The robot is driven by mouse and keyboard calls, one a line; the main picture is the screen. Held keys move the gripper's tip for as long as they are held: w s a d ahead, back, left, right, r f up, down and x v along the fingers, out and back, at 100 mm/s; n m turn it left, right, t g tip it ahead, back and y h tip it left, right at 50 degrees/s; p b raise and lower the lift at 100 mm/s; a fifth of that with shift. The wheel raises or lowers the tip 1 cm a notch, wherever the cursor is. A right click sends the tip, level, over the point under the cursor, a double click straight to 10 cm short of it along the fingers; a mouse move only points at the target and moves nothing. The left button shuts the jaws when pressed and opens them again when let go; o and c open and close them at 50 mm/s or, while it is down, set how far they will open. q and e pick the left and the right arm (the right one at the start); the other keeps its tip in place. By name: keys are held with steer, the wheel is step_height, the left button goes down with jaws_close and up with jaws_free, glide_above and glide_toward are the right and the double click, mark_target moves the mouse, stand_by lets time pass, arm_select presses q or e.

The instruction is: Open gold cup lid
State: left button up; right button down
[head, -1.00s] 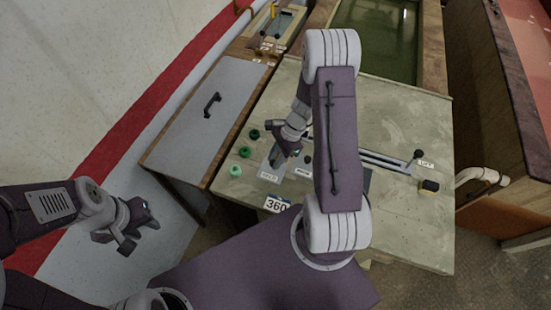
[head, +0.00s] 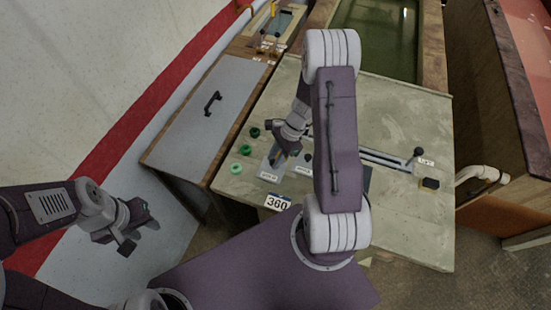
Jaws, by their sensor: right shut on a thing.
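My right gripper (head: 282,158) points down at a small grey plate (head: 267,167) on the pale green worktop. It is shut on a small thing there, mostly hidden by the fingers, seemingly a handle. A white label (head: 269,177) lies just in front, too small to read surely. I cannot make out a gold cup or its lid. My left gripper (head: 138,235) is open and empty, low at the left, away from the worktop.
Several green round buttons (head: 236,168) line the worktop's left edge. A slotted rail with a black-knobbed lever (head: 418,152) and a black block (head: 430,184) are at the right. A grey panel with a black handle (head: 212,102) is at the left. My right arm hides the middle.

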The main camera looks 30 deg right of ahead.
steer(key=shift+s+a, duration=0.35)
steer(key=shift+a, duration=0.1)
steer(key=c, duration=1.3)
jaws_free()
steer(key=shift+w, duration=0.1)
steer(key=shift+c, duration=0.2)
steer(key=shift+o, duration=0.9)
steer(key=shift+d, duration=0.25)
steer(key=shift+w+d+f, duration=0.1)
steer(key=shift+d, duration=0.05)
steer(key=shift+r, duration=0.45)
arm_select(q)
steer(key=shift+s+a+f+b, duration=0.1)
steer(key=shift+a+f+b, duration=0.1)
steer(key=shift+f+b, duration=0.2)
arm_select(e)
steer(key=v, duration=0.8)
steer(key=shift+d, duration=0.2)
